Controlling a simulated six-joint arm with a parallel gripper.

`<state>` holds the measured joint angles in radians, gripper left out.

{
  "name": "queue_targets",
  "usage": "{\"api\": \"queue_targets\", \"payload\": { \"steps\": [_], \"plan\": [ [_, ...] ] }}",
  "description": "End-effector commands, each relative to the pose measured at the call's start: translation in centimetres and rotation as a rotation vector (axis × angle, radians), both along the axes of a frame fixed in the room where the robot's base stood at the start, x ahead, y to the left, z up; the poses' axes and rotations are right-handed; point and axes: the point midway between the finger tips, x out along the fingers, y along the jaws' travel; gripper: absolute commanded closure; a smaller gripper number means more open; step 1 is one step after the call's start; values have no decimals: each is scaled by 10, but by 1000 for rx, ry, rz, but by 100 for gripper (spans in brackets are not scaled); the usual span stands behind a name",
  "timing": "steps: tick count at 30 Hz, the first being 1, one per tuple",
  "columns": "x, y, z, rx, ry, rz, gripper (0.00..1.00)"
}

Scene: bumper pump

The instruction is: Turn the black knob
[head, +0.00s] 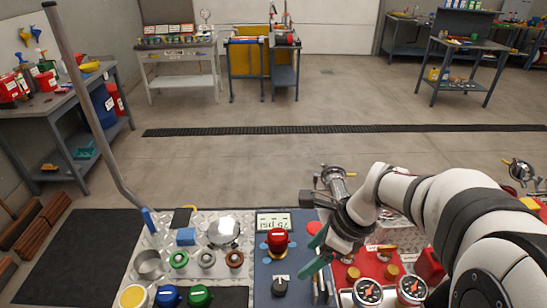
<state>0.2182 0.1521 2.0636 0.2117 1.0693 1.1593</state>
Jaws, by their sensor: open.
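The black knob (279,286) sits low on the blue panel (263,268), near the bottom of the head view. A red knob or button (277,241) stands above it on the same panel. My gripper (318,262) is above and to the right of the black knob, with its teal fingers pointing down and left. It is open and looks apart from the knob, with nothing seen between the fingers.
A metal plate (205,267) to the left carries round fittings and a tall grey lever (90,105). Blue (168,296) and green (200,296) knobs stand at the lower left. Two gauges (368,291) are on the red panel right of the knob.

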Motion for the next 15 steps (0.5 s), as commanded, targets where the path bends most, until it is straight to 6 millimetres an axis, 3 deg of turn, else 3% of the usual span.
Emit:
{"api": "queue_targets", "payload": {
  "steps": [9,15],
  "plan": [
    [10,33,-84,-1,7,8,24],
    [17,48,-123,-2,5,8,24]
  ]
}}
